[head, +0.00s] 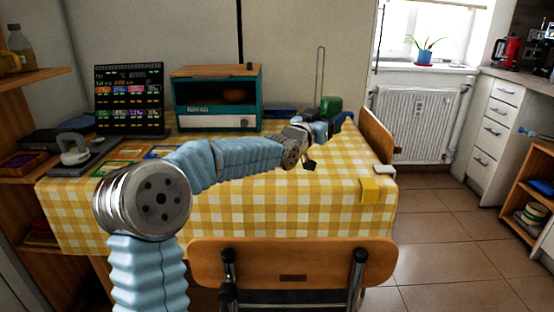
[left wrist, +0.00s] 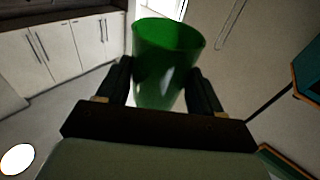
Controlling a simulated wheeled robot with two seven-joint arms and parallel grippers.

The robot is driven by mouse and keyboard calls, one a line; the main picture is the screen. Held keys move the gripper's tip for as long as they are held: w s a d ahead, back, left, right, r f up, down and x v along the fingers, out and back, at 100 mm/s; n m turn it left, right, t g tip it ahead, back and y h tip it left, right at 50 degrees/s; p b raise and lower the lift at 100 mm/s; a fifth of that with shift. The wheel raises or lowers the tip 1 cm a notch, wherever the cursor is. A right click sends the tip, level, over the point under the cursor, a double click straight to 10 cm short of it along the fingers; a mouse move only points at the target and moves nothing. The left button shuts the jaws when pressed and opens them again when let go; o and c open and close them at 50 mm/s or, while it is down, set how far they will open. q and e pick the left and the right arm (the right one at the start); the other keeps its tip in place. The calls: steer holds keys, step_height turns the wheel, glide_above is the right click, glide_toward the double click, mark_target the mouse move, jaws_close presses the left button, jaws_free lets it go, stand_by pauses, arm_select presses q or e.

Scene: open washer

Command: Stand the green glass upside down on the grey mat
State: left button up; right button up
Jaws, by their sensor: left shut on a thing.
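The green glass (head: 331,104) is at the far right part of the table, at the end of my outstretched left arm. My left gripper (head: 336,122) is shut on it. In the left wrist view the green glass (left wrist: 168,50) sits between the two dark fingers, its wide end pointing away from the palm and its narrower end towards it. It seems held above the table; its exact height is hard to tell. I cannot make out the grey mat in either view. My right gripper is not in view.
The table (head: 240,205) has a yellow checked cloth. A teal oven (head: 217,98) and a dark display board (head: 130,100) stand at the back. A yellow block (head: 370,190) and a white item (head: 383,170) are at the right edge. A chair (head: 292,262) stands in front.

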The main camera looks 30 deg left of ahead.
arm_select(q)
steer(key=s+a+f, duration=0.3)
steer(key=s+f, duration=0.1)
steer(key=s+a+f+p, duration=0.1)
steer(key=s+a+f, duration=0.3)
steer(key=shift+s+a, duration=0.15)
steer(key=shift+s+a+f, duration=0.15)
steer(key=shift+s+f, duration=0.05)
steer(key=shift+f, duration=0.75)
steer(key=shift+s+a+f, duration=0.1)
steer(key=shift+s+f, duration=0.05)
steer(key=shift+f, duration=0.8)
steer(key=shift+f, duration=0.15)
steer(key=o, duration=1.2)
steer(key=shift+c, duration=0.2)
